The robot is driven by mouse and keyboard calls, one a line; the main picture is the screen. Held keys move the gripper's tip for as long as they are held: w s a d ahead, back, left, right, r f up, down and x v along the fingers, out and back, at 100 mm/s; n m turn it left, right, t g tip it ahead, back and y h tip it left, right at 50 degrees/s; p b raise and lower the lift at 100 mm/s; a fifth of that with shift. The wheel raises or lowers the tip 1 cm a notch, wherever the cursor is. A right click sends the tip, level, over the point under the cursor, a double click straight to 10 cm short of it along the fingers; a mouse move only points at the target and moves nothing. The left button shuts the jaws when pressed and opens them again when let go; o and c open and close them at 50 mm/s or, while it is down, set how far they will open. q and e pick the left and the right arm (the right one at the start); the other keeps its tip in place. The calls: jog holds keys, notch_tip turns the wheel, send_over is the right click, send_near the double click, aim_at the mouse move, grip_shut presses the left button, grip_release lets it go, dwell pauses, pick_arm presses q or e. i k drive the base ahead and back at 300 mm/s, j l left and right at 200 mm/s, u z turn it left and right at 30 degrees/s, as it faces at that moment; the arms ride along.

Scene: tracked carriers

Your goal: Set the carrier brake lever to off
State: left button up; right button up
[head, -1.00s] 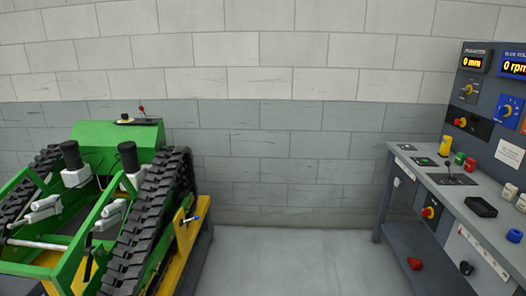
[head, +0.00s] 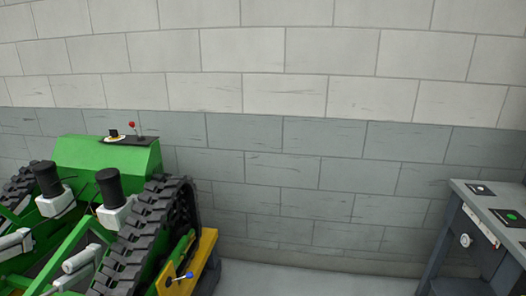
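A green tracked carrier (head: 105,160) with black rubber tracks (head: 150,225) stands at the left, cut off by the left and bottom edges. A small lever with a red knob (head: 132,125) stands upright on the black panel (head: 130,140) on its green top. A short lever with a blue tip (head: 188,275) sticks out from the yellow side part (head: 207,245), low by the right track. I see no label that tells which one is the brake lever. Neither of my grippers is in view.
A grey workbench (head: 470,200) stands at the right, partly cut off, with a green button panel (head: 510,217) on it. Clear floor (head: 320,283) lies between carrier and bench. A block wall (head: 300,150) closes off the back.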

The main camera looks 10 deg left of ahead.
aim_at(133, 124)
jog(key=i+l+u, duration=0.2)
jog(key=i, duration=0.2)
jog(key=i+u, duration=0.2)
jog(key=i, duration=0.15)
jog(key=i+l+u, duration=0.2)
jog(key=i, duration=0.2)
